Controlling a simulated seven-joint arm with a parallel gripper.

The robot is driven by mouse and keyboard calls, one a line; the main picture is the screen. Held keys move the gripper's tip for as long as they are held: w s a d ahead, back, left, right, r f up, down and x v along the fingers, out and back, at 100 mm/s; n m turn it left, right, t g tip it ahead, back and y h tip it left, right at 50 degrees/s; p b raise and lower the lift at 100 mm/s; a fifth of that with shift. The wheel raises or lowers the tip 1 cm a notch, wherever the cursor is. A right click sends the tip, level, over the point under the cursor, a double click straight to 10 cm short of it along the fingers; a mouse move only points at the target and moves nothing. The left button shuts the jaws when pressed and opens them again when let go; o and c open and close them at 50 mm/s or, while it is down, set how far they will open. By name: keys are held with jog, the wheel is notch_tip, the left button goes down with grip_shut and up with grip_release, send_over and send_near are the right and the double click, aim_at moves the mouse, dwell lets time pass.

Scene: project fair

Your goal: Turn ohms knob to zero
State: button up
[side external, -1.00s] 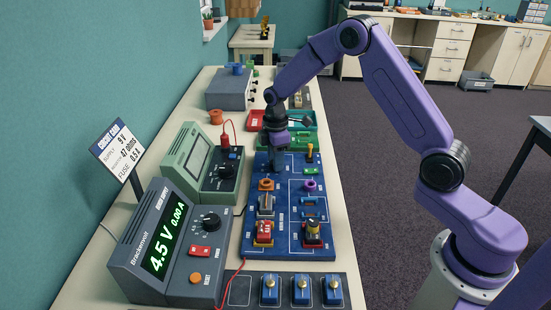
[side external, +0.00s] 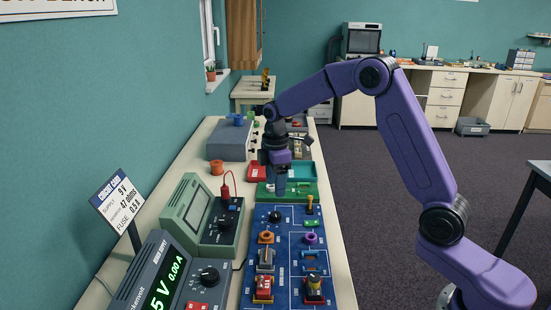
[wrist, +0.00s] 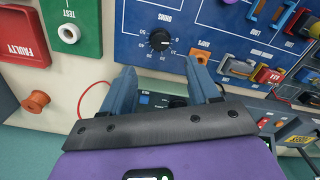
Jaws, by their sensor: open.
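The ohms knob (wrist: 159,39) is a black round dial under the printed word OHMS, with a white number scale around it, on the blue circuit board (side external: 262,240). A small white mark on it seems to point to the lower right; I cannot read its exact setting. In the side view the knob (side external: 275,217) is near the board's far end, uncovered. My gripper (side external: 281,192) hangs above and just beyond it, over the green board. In the wrist view the blue fingers of my gripper (wrist: 160,70) are apart and empty, with the knob ahead of the gap, not touched.
A green meter (side external: 207,218) with a red lead and a grey power supply (side external: 168,285) stand left of the board. A green board (side external: 298,190) and red tray (side external: 257,172) lie beyond it. Colored parts fill the board's near half. A sign (side external: 118,200) stands at left.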

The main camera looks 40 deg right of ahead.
notch_tip(320, 180, up, 7)
jog(key=shift+r, duration=0.2)
dwell(0.3)
jog(key=s+a, duration=0.4)
jog(key=s, duration=0.4)
jog(key=s+a, duration=0.5)
jog(key=s, duration=0.4)
jog(key=s+d+f, duration=0.2)
jog(key=s, duration=0.8)
jog(key=s+d+f+m, duration=0.1)
jog(key=s+d+f, duration=0.1)
jog(key=s, duration=0.9)
jog(key=shift+d, duration=0.4)
jog(key=shift+o, duration=0.5)
jog(key=shift+r, duration=0.1)
